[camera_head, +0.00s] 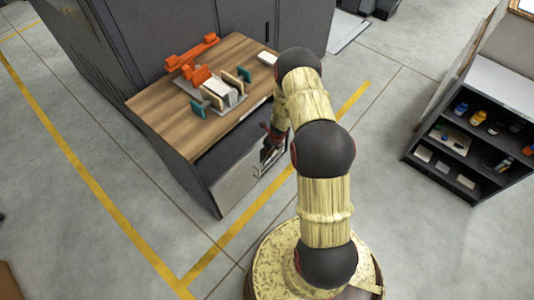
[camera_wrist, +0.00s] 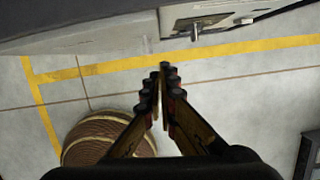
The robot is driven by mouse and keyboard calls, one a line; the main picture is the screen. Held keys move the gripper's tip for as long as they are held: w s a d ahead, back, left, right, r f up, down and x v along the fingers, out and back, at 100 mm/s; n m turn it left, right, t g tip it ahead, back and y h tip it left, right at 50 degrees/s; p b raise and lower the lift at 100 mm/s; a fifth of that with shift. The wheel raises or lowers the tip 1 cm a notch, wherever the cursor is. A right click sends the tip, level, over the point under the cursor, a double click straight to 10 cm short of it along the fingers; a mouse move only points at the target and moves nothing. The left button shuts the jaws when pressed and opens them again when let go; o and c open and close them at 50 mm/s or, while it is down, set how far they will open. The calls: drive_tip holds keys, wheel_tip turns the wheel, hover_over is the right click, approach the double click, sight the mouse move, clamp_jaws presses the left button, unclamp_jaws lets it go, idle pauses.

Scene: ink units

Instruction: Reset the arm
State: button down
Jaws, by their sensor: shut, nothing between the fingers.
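My arm reaches from my base toward the front of a dark cabinet with a wooden top (camera_head: 150,98). My gripper (camera_head: 268,150) is beside the cabinet's front face, near the right end of the light grey front panel (camera_head: 236,183). In the wrist view my gripper (camera_wrist: 163,70) is shut, with its fingertips together and nothing between them. The fingertips appear over the floor, just short of the cabinet's lower edge and a metal fitting (camera_wrist: 195,27). I cannot tell whether the gripper touches the cabinet.
On the wooden top stand an orange device (camera_head: 193,52), a grey tray (camera_head: 240,99) with upright plates, and a white block (camera_head: 267,58). A dark shelf unit (camera_head: 408,157) with bottles and boxes stands at the right. The floor between is clear, with yellow lines (camera_head: 110,205).

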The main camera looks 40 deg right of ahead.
drive_tip(key=shift+s+r, duration=0.1)
drive_tip(key=shift+r, duration=0.35)
